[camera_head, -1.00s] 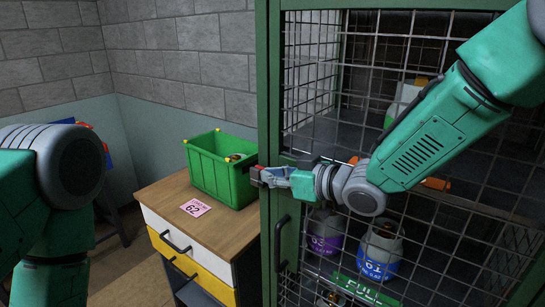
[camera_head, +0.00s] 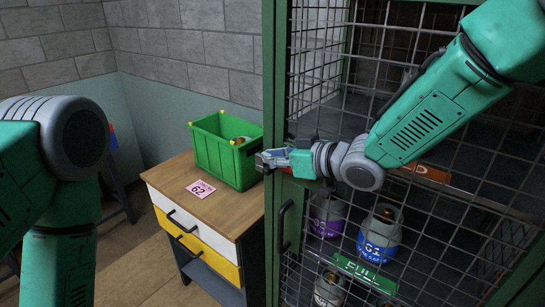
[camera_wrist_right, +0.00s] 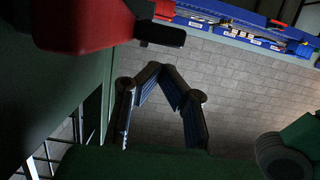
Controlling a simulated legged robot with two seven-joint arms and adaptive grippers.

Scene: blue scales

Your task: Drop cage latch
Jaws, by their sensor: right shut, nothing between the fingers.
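The green mesh cage (camera_head: 276,60) has a dark pull handle (camera_head: 285,225) low on its front. In the right wrist view, a red block (camera_wrist_right: 85,25) with a dark bar (camera_wrist_right: 160,36) sits on a green surface at upper left; it looks like the latch. In the head view the latch is mostly hidden behind my right gripper (camera_head: 262,161). That gripper is at the cage's front post, pointing left. In the wrist view its fingers (camera_wrist_right: 163,72) meet at the tips, empty, below the dark bar; contact is unclear. Only my left arm's upper part shows.
A drawer cabinet (camera_head: 222,212) stands left of the cage. It carries a green crate (camera_head: 215,165) and a pink card marked 62 (camera_head: 200,189). Gas cylinders (camera_head: 380,236) stand inside the cage behind the mesh. A green FULL sign (camera_head: 365,272) is low on it.

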